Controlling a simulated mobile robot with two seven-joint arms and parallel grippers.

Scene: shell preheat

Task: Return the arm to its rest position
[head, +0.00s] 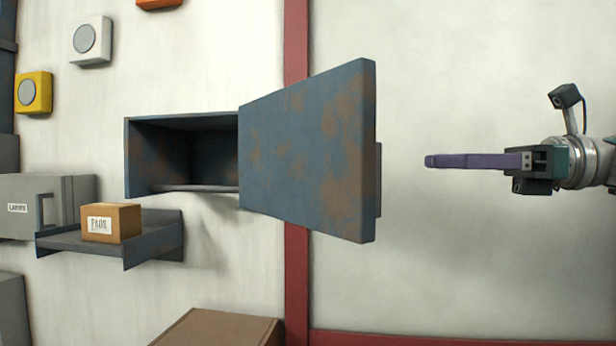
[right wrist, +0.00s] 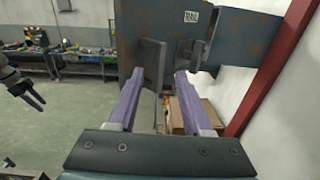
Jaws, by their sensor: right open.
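My right gripper (head: 428,161) comes in from the right in the head view, level and pointing left. Its purple fingers are apart and empty in the right wrist view (right wrist: 158,88). The fingertips are a short gap to the right of the rusty blue door (head: 305,150) and its edge handle (head: 379,180). The door stands swung open on a wall box (head: 130,160), whose dark inside shows. My left gripper (right wrist: 34,97) shows small at the left of the right wrist view, with its two fingers apart.
A grey shelf (head: 60,240) holds a cardboard box (head: 125,222) below the wall box. A grey case (head: 70,190) stands at the left. A brown carton (head: 215,330) is below. A red post (head: 296,270) runs up the wall. The wall right of the door is clear.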

